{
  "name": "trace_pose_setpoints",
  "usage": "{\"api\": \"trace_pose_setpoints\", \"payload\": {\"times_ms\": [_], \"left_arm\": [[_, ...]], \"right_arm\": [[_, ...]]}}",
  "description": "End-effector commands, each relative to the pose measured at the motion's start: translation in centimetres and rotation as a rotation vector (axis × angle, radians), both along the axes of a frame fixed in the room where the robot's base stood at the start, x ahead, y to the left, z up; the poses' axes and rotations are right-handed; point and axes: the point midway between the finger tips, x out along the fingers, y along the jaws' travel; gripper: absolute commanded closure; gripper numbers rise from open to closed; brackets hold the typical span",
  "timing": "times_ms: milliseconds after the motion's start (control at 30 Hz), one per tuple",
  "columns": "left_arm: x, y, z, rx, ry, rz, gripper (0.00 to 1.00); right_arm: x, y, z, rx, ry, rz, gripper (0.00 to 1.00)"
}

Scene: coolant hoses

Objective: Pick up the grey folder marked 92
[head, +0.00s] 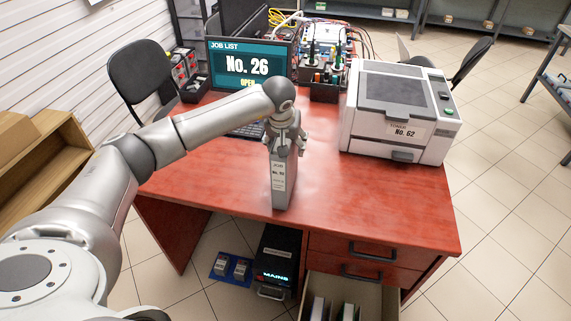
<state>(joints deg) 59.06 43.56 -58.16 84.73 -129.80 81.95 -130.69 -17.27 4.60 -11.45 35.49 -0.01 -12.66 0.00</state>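A grey folder (280,190) stands upright near the middle of the red desk, with its labelled spine towards me. The number on its label is too small to read surely; it looks like No. 9 with an unclear second digit. My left gripper (286,145) points down at the folder's top, with its fingers around the upper part. I cannot tell whether the fingers press on it. The folder's bottom looks to be at the desk top. My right gripper is not in view.
A white printer marked No. 62 (402,110) stands on the desk (370,200) at the right. A monitor reading No. 26 (248,68) and a dark box of tools (322,85) stand behind. An open drawer (378,296) is below. The desk's front right is clear.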

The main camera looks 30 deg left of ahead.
Motion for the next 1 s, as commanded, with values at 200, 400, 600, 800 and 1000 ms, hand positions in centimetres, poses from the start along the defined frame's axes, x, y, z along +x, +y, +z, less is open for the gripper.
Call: {"api": "trace_pose_setpoints", "payload": {"times_ms": [200, 400, 600, 800, 1000], "left_arm": [[0.01, 0.0, 0.0, 0.0, 0.0, 0.0, 0.35], [0.01, 0.0, 0.0, 0.0, 0.0, 0.0, 0.53], [0.01, 0.0, 0.0, 0.0, 0.0, 0.0, 0.79], [0.01, 0.01, 0.0, 0.0, 0.0, 0.0, 1.0], [0.05, 0.0, 0.11, -0.001, -0.002, 0.001, 1.0]], "right_arm": [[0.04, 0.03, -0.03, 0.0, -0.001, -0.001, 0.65], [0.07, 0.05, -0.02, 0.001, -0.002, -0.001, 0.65], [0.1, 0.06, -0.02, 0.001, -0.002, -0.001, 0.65], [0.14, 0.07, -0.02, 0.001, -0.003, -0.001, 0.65], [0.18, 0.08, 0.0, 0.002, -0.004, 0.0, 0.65]]}}
